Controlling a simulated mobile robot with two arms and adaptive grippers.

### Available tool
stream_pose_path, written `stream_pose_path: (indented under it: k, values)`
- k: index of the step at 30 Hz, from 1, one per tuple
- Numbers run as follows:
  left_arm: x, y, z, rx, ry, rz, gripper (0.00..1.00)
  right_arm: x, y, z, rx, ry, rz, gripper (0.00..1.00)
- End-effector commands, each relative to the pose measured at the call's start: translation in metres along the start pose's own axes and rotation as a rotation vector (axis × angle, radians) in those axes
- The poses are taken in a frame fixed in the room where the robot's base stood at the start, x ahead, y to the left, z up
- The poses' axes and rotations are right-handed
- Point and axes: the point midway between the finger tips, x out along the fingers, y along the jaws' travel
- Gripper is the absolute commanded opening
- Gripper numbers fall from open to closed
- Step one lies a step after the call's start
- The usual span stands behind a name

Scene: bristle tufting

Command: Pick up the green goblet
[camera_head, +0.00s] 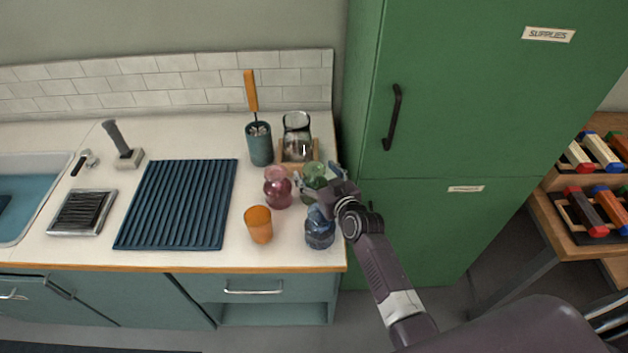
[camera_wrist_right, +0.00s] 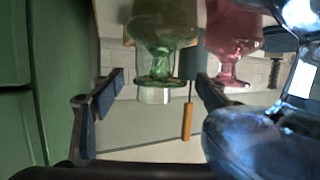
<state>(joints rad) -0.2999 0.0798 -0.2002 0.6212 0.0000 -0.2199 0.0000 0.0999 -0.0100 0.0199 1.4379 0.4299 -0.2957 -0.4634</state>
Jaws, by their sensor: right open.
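The green goblet (camera_head: 313,172) stands upright on the counter near its right end, partly hidden by my right gripper (camera_head: 318,190). In the right wrist view, which looks upside down, the green goblet (camera_wrist_right: 164,40) shows between and beyond the two fingers of my open right gripper (camera_wrist_right: 148,92). A gap shows between the goblet and the left finger. Whether the right finger touches it I cannot tell. My left gripper is not in view.
A pink goblet (camera_head: 278,187) stands close left of the green one, and a blue goblet (camera_head: 320,230) stands in front. An orange cup (camera_head: 258,224) is front left. Behind are a glass jar (camera_head: 296,135) and a brush holder (camera_head: 259,145). A green cabinet (camera_head: 440,230) rises on the right.

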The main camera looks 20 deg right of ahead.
Motion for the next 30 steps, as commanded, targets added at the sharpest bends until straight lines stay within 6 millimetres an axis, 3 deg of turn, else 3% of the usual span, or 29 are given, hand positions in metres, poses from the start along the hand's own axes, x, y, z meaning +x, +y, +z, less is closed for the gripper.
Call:
stream_pose_path:
  k: [5,23,30]
  values:
    - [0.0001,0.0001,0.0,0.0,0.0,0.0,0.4,-0.0001,0.0001,0.0003,-0.001,0.0,0.0,0.68]
    - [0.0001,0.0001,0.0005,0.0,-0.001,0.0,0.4,-0.0004,0.0004,0.0007,0.0,-0.001,0.0,0.02]
    - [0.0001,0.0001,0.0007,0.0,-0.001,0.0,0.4,-0.0004,0.0005,-0.0011,0.0,0.002,0.001,0.0]
